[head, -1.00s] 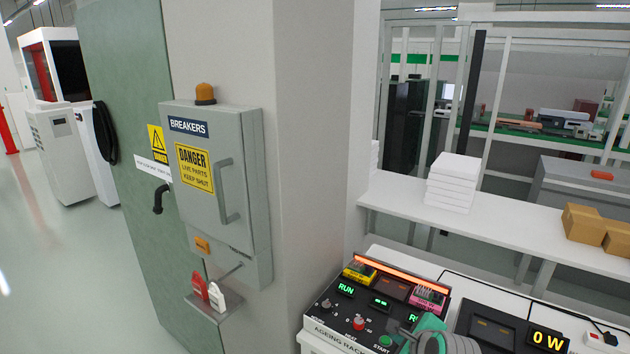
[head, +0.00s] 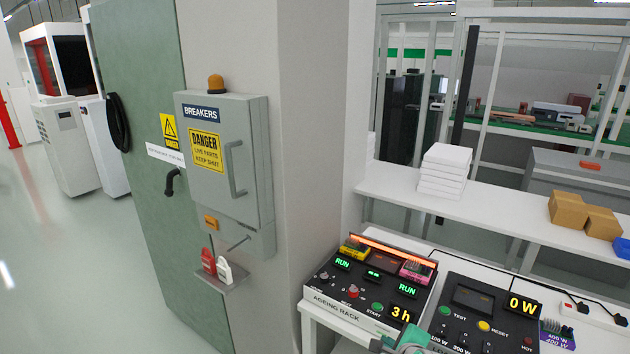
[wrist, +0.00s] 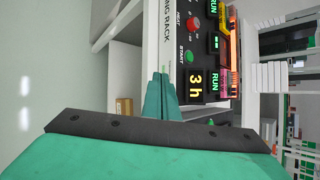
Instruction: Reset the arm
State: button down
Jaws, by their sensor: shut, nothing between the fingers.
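My gripper shows in the wrist view (wrist: 161,98) as green fingers pressed together, with nothing between them. In that view it is close to the front edge of the ageing rack (wrist: 205,45), beside the START button and the 3 h display. In the head view only a green part of my arm shows at the bottom edge, below the ageing rack (head: 345,312); my fingertips are not clear there. The rack shows two green RUN lights, a lit orange strip and a yellow 3 h display.
A second panel (head: 478,310) with a 0 W display stands right of the rack on the white bench. A closed breaker box (head: 222,170) hangs on the pillar at left, with red and white tags below. White boxes (head: 445,172) and cartons (head: 570,211) sit on the table behind.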

jog(key=s+a+f+n+t+h, duration=0.1)
jog(key=s+a+f+n, duration=0.4)
jog(key=s+f, duration=0.35)
jog(key=s+a+f+n+t+h, duration=0.1)
jog(key=s+a+f+n, duration=0.45)
jog(key=s+f, duration=0.35)
jog(key=s+a+r+n+t, duration=0.1)
jog(key=s+a+r+n, duration=0.1)
jog(key=s, duration=0.6)
jog(key=s+a+r+n+t, duration=0.1)
jog(key=s+a+r+n, duration=0.2)
jog(key=s+r+n, duration=0.2)
jog(key=s+a+r+n+t+y, duration=0.1)
jog(key=s+r+n, duration=0.3)
jog(key=s, duration=0.8)
jog(key=a+n, duration=0.1)
jog(key=n, duration=0.1)
jog(key=shift+s+a+n+t, duration=0.3)
jog(key=shift+n+t, duration=0.05)
jog(key=shift+t, duration=0.05)
